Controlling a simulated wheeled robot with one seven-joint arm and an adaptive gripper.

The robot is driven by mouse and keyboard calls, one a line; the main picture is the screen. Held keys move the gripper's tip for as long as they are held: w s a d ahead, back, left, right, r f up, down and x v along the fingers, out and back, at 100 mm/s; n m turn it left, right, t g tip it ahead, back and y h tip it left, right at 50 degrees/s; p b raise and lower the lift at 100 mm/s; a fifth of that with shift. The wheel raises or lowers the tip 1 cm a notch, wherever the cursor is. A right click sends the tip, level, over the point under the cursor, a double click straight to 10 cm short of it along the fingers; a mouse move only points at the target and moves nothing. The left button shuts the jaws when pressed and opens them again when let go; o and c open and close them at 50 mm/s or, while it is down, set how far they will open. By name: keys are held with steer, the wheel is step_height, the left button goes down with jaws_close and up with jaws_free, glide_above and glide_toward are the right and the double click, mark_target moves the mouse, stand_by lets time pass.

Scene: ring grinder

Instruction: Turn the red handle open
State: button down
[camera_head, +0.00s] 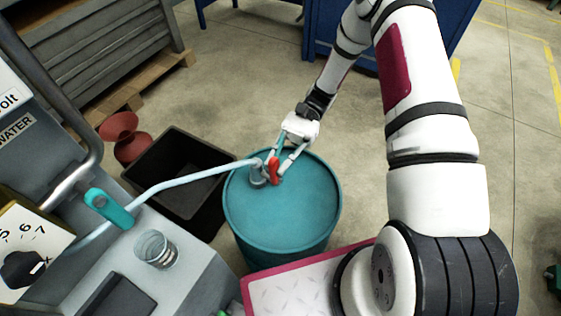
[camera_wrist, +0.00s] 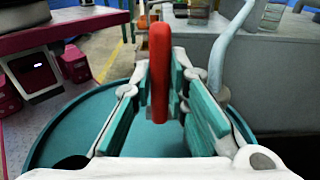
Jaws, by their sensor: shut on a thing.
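The red handle (camera_head: 274,171) shows over the top of the teal barrel (camera_head: 315,197), beside the grey end of a light pipe (camera_head: 200,175). In the wrist view the red handle (camera_wrist: 159,75) stands upright in the middle, between my teal-padded fingers. My gripper (camera_head: 277,160) reaches in from above and is shut on the red handle. In the wrist view the fingers (camera_wrist: 160,100) lie on both sides of it. The handle's mount is mostly hidden behind the fingers.
A black open bin (camera_head: 165,155) stands left of the barrel. A grey machine with a teal lever (camera_head: 108,208) and a glass cup (camera_head: 156,249) fills the lower left. A red vase-like object (camera_head: 122,137) is behind the bin. Open floor lies behind the barrel.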

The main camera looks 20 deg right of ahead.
steer(key=shift+w+d+f, duration=0.1)
stand_by(0.3)
steer(key=c, duration=1.6)
jaws_free()
steer(key=shift+o, duration=0.2)
steer(key=f+v, duration=0.1)
steer(key=v, duration=1.1)
steer(key=shift+r, duration=0.15)
